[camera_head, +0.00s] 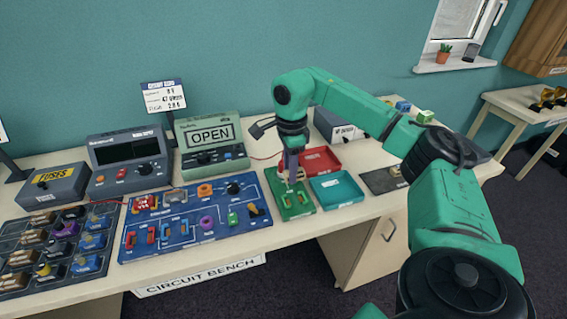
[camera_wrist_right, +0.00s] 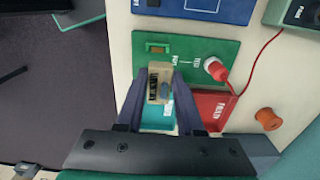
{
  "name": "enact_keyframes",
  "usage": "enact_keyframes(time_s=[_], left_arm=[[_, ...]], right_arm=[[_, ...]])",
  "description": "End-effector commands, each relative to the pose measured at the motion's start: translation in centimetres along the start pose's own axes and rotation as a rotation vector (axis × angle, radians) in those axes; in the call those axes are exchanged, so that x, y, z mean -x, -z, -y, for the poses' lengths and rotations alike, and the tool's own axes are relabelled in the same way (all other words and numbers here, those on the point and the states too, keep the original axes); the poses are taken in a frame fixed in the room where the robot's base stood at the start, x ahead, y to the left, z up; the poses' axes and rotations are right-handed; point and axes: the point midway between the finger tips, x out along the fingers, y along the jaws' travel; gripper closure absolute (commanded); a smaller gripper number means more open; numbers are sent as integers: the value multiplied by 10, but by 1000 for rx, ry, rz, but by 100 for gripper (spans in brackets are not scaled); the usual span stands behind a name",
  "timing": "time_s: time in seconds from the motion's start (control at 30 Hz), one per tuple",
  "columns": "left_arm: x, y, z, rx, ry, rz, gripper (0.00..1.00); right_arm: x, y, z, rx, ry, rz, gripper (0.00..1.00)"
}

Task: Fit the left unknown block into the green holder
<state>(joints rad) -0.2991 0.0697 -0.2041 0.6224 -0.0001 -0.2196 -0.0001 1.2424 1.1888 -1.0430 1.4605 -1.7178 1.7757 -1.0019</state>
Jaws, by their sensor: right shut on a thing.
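The green holder (camera_head: 292,212) is a flat green board on the bench. My right gripper (camera_head: 291,177) is over the board, pointing down. In the wrist view its fingers (camera_wrist_right: 158,92) are shut on a beige block (camera_wrist_right: 154,72) with a dark striped window and a grey-blue part. The block is over the board's lower edge; whether it touches the board I cannot tell. My left gripper is not in view.
A red tray (camera_head: 322,158) and a teal tray (camera_head: 338,190) adjoin the board. A blue circuit board (camera_head: 170,252) lies to its left, and a meter reading OPEN (camera_head: 211,137) stands behind. A red wire runs from the meter to the plug. An orange spool (camera_wrist_right: 268,119) stands beside the red tray.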

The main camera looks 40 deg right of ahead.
Motion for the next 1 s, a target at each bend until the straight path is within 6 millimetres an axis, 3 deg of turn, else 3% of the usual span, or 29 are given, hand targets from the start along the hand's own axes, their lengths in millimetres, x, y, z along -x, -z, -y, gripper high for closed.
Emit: enact_keyframes(time_s=[0.4,0.63,1.0], left_arm=[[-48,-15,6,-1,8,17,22],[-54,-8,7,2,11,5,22],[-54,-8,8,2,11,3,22]], right_arm=[[-51,0,0,6,2,0,100],[-71,0,0,7,-1,-1,100],[-73,-1,0,8,1,-1,100]])
